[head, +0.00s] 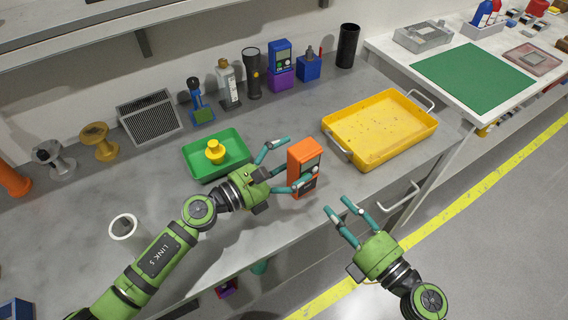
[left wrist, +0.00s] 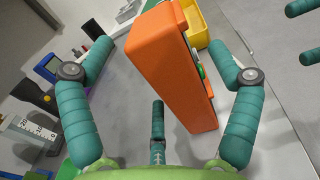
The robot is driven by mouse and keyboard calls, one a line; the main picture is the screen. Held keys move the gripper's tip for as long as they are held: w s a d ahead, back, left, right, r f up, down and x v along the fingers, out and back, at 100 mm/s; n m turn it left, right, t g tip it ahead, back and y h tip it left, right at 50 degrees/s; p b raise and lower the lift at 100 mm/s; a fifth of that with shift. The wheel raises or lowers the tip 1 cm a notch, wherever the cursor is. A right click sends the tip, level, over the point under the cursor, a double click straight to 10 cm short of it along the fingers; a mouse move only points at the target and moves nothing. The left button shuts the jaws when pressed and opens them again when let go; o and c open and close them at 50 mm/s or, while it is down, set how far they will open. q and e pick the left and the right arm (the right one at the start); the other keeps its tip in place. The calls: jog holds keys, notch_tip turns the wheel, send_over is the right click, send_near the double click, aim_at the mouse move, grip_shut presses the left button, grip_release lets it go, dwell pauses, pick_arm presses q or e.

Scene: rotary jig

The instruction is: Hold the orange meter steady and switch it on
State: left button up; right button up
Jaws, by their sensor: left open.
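The orange meter (head: 303,165) stands upright on the grey bench, with its dark display and front face turned toward the right front. In the left wrist view the orange meter (left wrist: 170,62) shows its plain orange side between my left fingers. My left gripper (head: 291,163) is open around the meter, with a finger on either side; in the left wrist view (left wrist: 165,75) gaps show between the fingers and the meter. My right gripper (head: 340,209) is open and empty, to the right of the meter and in front of the bench edge. The meter's switch is too small to make out.
A green tray (head: 190,164) with a yellow part (head: 214,152) lies behind my left gripper. A yellow tray (head: 345,126) is right of the meter. Several tools and a blue meter (head: 280,55) line the wall.

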aim_at(310, 151)
pick_arm(q)
jog(key=x, duration=0.6)
jog(key=shift+s, duration=0.1)
jog(key=c, duration=1.3)
pick_arm(e)
grip_shut()
